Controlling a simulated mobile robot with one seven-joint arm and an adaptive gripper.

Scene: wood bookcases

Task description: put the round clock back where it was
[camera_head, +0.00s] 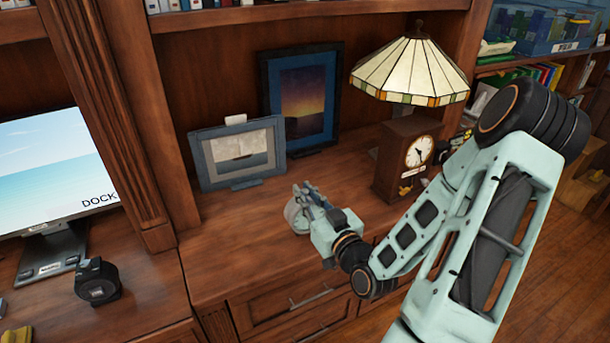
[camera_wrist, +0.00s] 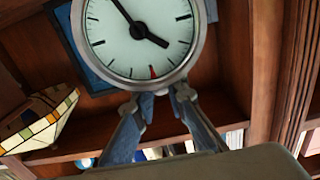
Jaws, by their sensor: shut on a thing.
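The round clock (camera_wrist: 137,40) has a pale face, dark hands and a grey metal rim; it fills the upper middle of the wrist view. My gripper (camera_wrist: 162,100) is shut on its rim, at the side near the red mark. In the head view my gripper (camera_head: 312,200) is over the front part of the wooden desk surface (camera_head: 240,240). The clock (camera_head: 295,215) shows there only edge-on, partly hidden by the fingers. I cannot tell whether it touches the surface.
A sailboat picture (camera_head: 238,153) and a blue-framed sunset picture (camera_head: 299,98) stand behind. A wooden box clock (camera_head: 408,160) and a stained-glass lamp (camera_head: 412,72) stand to the right. A monitor (camera_head: 50,175) and a black tape dispenser (camera_head: 98,282) are left. The surface before the pictures is clear.

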